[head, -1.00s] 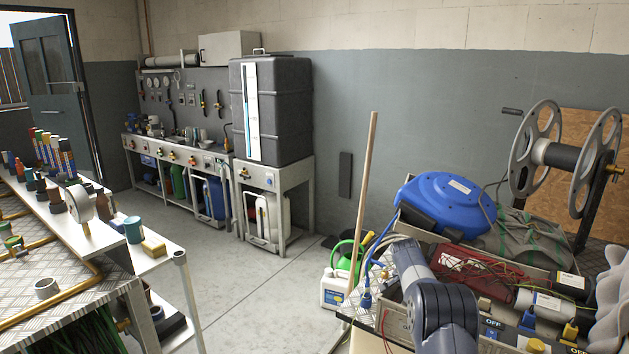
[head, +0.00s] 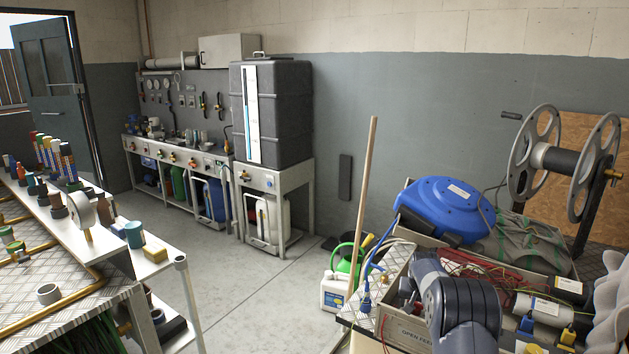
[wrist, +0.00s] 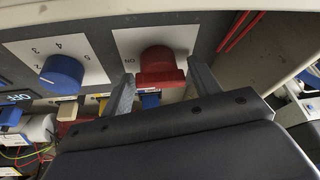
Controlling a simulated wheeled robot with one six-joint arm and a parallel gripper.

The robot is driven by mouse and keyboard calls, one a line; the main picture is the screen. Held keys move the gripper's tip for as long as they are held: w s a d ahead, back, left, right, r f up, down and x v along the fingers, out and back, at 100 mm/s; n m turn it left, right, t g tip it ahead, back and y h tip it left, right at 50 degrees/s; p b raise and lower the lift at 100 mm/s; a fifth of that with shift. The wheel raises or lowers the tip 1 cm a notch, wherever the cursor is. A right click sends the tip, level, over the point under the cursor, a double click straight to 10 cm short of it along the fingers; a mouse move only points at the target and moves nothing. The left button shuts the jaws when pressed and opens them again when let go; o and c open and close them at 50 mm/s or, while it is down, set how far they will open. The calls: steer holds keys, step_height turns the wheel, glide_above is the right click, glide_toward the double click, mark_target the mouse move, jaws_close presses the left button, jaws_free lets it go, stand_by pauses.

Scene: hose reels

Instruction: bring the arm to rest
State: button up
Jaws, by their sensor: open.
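My arm (head: 462,305) shows in the head view at the lower right, over the cluttered bench; my gripper is hidden there. In the wrist view my gripper (wrist: 160,70) has its two fingers apart with nothing held. A red knob (wrist: 160,66) on a white plate marked ON appears between the fingertips. I cannot tell whether either finger touches it. A blue dial (wrist: 62,75) with numbers around it sits to the left on the same panel.
Around my arm are a blue hose reel (head: 444,208), a grey crate marked OPEN FEED (head: 405,333) and a white cylinder (head: 543,308). A wooden pole (head: 364,190) stands left of it. Clear floor (head: 255,300) lies between this bench and the left bench (head: 100,275).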

steer(key=shift+d+n+y+p, duration=0.1)
steer(key=shift+n+y+p, duration=0.45)
steer(key=shift+n, duration=0.8)
steer(key=shift+n+y+p, duration=0.55)
steer(key=shift+n, duration=0.8)
